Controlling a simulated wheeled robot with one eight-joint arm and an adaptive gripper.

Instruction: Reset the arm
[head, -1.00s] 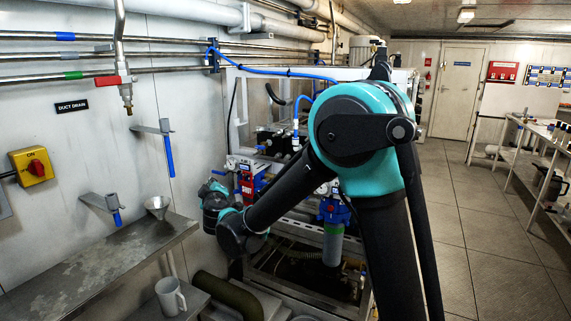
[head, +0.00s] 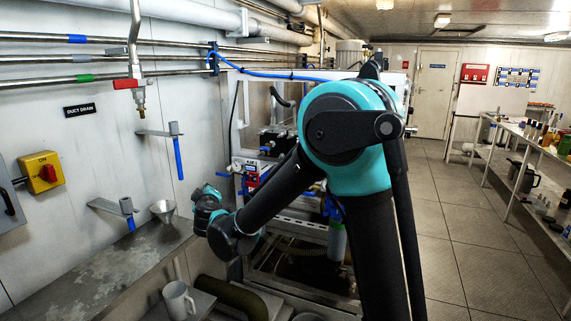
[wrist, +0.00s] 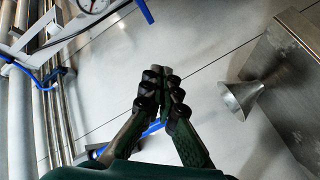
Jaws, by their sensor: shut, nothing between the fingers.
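My arm, teal and black, stands raised in the middle of the head view, its forearm bent down to the left. The wrist end of the arm shows in the head view near the wall, above the right end of the steel shelf; the fingers cannot be made out there. In the wrist view my gripper (wrist: 162,72) is shut, its dark fingertips together and nothing between them. A metal funnel (wrist: 241,97) is to the right of the fingers, apart from them. The funnel also shows in the head view (head: 162,209).
The steel shelf (head: 100,270) runs along the left wall, with a grey mug (head: 178,299) below. A blue-handled valve (head: 178,158) and a yellow switch box (head: 41,172) are on the wall. A machine frame (head: 300,262) stands behind my arm. Floor (head: 450,240) at right is clear.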

